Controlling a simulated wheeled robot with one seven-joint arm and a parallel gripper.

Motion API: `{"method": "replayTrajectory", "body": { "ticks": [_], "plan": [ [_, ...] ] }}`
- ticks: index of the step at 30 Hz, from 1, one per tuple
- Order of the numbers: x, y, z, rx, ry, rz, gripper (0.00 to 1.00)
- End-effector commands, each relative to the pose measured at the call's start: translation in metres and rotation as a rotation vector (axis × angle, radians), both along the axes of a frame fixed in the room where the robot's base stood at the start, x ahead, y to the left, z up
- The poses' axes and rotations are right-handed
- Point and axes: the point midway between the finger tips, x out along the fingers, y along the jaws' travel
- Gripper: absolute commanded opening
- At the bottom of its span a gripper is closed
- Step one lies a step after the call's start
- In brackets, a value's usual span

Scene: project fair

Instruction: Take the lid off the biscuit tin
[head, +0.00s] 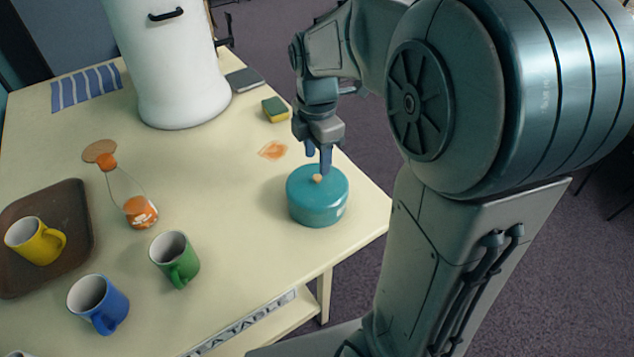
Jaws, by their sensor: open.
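The biscuit tin (318,209) is a round teal tin near the right edge of the cream table. The jaws are open. One finger partly overlaps the knob in this view, and I cannot tell whether it touches it.
An orange stain (272,150) and a yellow-green sponge (275,109) lie behind the tin. A white canister (170,75) stands behind.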

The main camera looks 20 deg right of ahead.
Motion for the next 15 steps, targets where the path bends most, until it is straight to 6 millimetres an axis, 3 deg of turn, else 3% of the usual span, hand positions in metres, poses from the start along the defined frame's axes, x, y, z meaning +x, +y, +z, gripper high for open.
{"method": "replayTrajectory", "body": {
  "ticks": [15],
  "plan": [
    [0.004,-0.001,-0.054,-0.001,0.000,-0.002,0.43]
  ]
}}
